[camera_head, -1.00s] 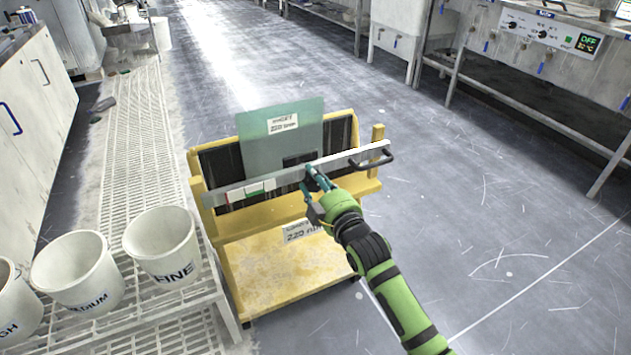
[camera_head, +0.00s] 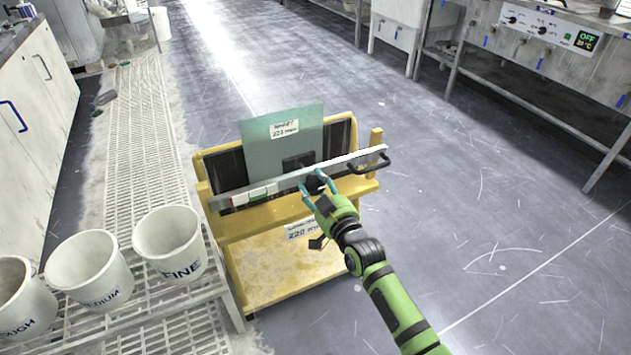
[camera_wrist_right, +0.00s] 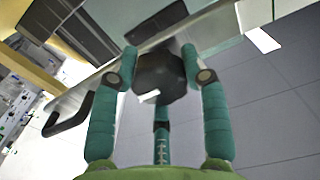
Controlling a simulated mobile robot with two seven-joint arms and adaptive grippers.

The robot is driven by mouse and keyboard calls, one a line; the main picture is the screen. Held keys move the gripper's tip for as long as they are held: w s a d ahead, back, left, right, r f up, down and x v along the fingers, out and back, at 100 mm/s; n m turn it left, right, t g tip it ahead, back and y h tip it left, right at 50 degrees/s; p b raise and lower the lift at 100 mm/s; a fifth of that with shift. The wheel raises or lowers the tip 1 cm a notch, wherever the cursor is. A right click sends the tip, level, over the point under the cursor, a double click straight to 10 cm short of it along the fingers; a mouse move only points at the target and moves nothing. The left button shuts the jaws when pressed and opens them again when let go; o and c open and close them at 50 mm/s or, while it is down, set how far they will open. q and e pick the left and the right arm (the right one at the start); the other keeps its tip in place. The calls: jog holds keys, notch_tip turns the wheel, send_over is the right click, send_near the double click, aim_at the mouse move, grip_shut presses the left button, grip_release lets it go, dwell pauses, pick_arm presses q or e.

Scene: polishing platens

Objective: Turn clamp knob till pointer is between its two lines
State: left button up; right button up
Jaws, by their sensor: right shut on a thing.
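The black clamp knob (camera_wrist_right: 165,78) sits on the pale clamp bar (camera_head: 345,163) across the front of the yellow cart. It also shows in the head view (camera_head: 314,186). My right gripper (camera_wrist_right: 160,66) is shut on the knob, with teal fingers on either side of it. A small white mark shows on the knob's lower edge in the wrist view; I cannot tell whether it is the pointer. The two lines cannot be made out. A grey-green plate (camera_head: 262,138) with a paper label stands upright behind the bar. My left gripper is not in view.
The yellow cart (camera_head: 375,138) has a black handle (camera_head: 372,166) at the bar's right end. A small coloured strip (camera_head: 262,193) is on the bar's left part. White buckets, one marked FINE (camera_head: 168,243), stand on the left grating. The floor at right is clear.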

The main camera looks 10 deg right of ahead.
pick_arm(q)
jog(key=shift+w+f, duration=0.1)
pick_arm(e)
jog(key=shift+f+m, duration=0.2)
jog(key=shift+m, duration=0.3)
jog(key=o, duration=1.2)
jog(key=shift+c, duration=0.2)
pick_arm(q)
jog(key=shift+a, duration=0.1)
pick_arm(e)
jog(key=shift+s, duration=0.1)
jog(key=v, duration=1.2)
